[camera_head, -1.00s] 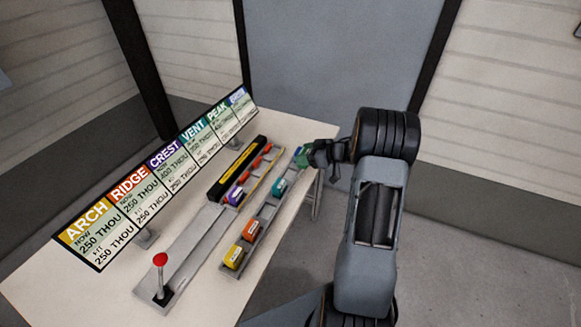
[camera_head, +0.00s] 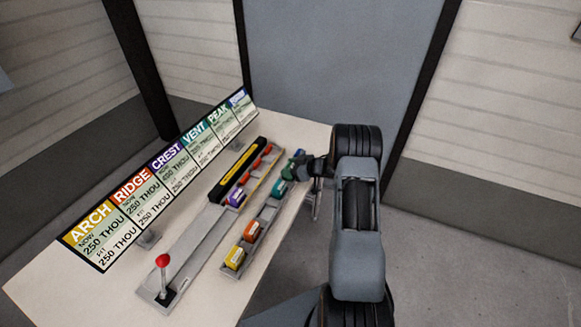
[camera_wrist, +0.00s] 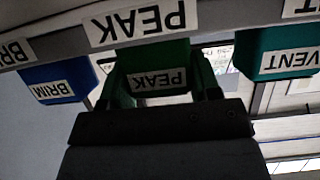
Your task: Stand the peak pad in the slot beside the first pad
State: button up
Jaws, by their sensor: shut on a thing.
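The green peak pad (camera_wrist: 157,62) is between the fingers of my gripper (camera_wrist: 163,92) in the wrist view, its PEAK label upside down. My gripper is shut on it, close to the rack strip that also bears a PEAK label. In the head view my gripper (camera_head: 304,167) is at the far end of the pad rack (camera_head: 264,229), and only a bit of green pad (camera_head: 297,155) shows past it.
The rack also holds yellow (camera_head: 234,258), orange (camera_head: 252,231) and teal (camera_head: 279,188) pads. The wrist view shows a blue BRIM pad (camera_wrist: 55,84) and a teal VENT pad (camera_wrist: 280,62) flanking my gripper. A red-knobbed lever (camera_head: 163,261) and a sign board (camera_head: 150,185) stand nearby.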

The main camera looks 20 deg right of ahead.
jog(key=shift+f, duration=0.35)
jog(key=o, duration=0.9)
jog(key=shift+r, duration=0.1)
